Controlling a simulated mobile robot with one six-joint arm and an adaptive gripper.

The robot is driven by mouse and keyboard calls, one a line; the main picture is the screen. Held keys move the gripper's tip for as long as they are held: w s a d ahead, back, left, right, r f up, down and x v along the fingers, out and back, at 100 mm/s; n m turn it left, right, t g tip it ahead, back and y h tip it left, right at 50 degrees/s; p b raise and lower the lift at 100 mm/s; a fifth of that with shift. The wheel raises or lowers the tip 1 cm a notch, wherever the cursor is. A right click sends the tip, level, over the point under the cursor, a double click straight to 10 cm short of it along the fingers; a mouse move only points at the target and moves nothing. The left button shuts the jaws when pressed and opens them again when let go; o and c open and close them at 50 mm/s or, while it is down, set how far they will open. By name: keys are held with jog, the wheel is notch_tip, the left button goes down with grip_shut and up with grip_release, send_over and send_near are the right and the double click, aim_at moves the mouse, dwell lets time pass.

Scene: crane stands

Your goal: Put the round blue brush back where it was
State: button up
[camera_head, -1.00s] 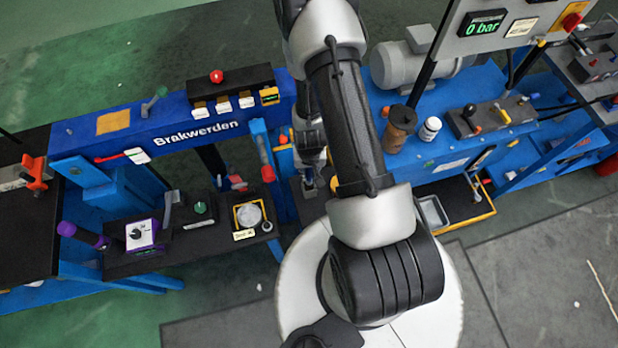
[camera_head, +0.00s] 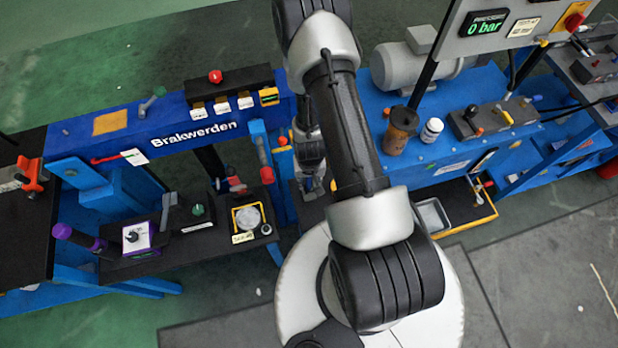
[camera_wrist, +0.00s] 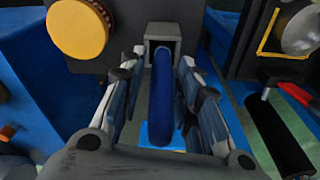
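The round blue brush (camera_wrist: 161,105) shows in the wrist view as a long dark blue rod. Its far end is at the mouth of a square grey holder (camera_wrist: 172,44); how deep it sits is unclear. My gripper (camera_wrist: 161,62) has one finger on each side of the brush, with a visible gap on both sides, so it is open around it. In the head view my gripper (camera_head: 316,184) is low beside the blue bench, partly hidden by my arm. I cannot make out the brush there.
A yellow round part (camera_wrist: 77,28) is close to the left finger in the wrist view. A yellow-rimmed tray (camera_head: 234,222) stands on the black shelf to the left. A brown cup (camera_head: 399,131) and a white bottle (camera_head: 432,130) stand on the right bench.

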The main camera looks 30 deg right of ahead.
jog(key=shift+o, duration=0.4)
jog(key=shift+r+p, duration=0.3)
jog(key=shift+p, duration=0.1)
jog(key=a+r+n+t+p, duration=0.1)
jog(key=a+r+p, duration=0.2)
jog(key=r, duration=1.6)
jog(key=a+r+n+t+p, duration=0.15)
jog(key=a+r, duration=0.25)
jog(key=r, duration=1.5)
jog(key=s+a+r+n, duration=0.3)
jog(key=s+r, duration=1)
jog(key=r, duration=0.1)
jog(key=shift+s+a+r+t+y+p, duration=0.3)
jog(key=shift+s+t+p, duration=0.1)
jog(key=shift+t+p, duration=0.05)
